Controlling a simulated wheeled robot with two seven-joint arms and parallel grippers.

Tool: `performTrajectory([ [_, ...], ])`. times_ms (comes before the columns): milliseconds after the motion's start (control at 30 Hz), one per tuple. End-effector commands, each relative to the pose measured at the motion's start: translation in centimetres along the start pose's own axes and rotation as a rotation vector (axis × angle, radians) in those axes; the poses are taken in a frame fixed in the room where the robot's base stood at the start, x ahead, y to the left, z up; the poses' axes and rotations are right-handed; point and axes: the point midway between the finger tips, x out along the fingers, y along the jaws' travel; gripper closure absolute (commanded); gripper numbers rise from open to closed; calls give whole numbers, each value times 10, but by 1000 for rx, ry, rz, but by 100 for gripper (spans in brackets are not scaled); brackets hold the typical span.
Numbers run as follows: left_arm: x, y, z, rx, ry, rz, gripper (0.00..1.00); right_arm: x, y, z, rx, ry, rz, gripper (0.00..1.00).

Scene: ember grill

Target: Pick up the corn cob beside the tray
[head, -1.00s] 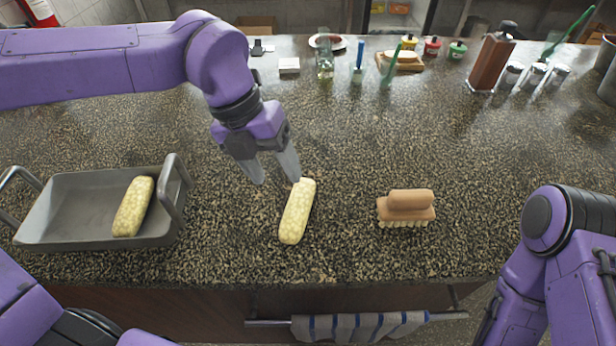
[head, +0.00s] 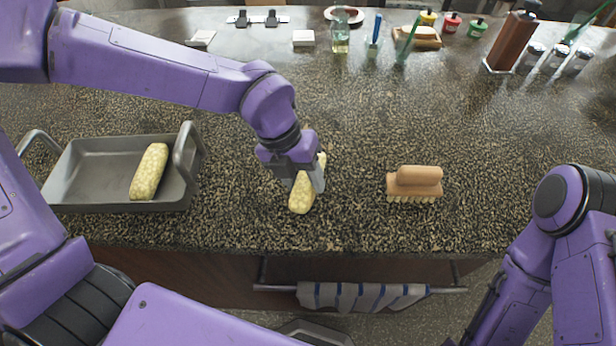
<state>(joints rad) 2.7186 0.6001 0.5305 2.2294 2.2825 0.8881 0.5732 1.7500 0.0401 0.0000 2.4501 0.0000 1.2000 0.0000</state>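A yellow corn cob (head: 301,196) lies on the speckled counter to the right of the grey tray (head: 90,207). My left gripper (head: 304,187) is low over this cob, with one finger at each side of it. The hand hides part of the cob's far half. I cannot tell whether the fingers press on it or stand a little apart. A second corn cob (head: 149,171) lies inside the tray, near its right end. My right arm shows at the right edge, but its gripper is out of view.
A brush (head: 414,181) with a tan handle stands on the counter to the right of the cob. Bottles, shakers and a soap dish (head: 417,38) stand along the back. A striped towel (head: 362,296) hangs below the front edge. The counter between cob and brush is clear.

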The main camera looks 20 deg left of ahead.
Motion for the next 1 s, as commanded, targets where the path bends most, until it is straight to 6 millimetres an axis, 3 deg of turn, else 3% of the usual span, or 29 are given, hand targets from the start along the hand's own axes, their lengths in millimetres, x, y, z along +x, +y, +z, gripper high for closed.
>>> performTrajectory([
  [33, 0, 0, 0, 0, 0, 1, 72, 0, 0, 0, 0, 0, 0, 57],
  [100, 0, 0, 0, 0, 0, 1, 90, 0, 0, 0, 0, 0, 0, 57],
  [433, -5, -2, 1, 2, -2, 0, 91, 0, 0, 0, 0, 0, 0, 57],
  [600, -30, -10, 1, 2, -6, -2, 91, 0, 0, 0, 0, 0, 0, 57],
  [833, -89, -24, -50, 6, -8, -5, 91, 8, -1, 3, 0, 0, 0, 57],
  [1000, -110, -24, -99, 5, -4, -6, 91, 10, -1, 4, 0, 0, 0, 57],
])
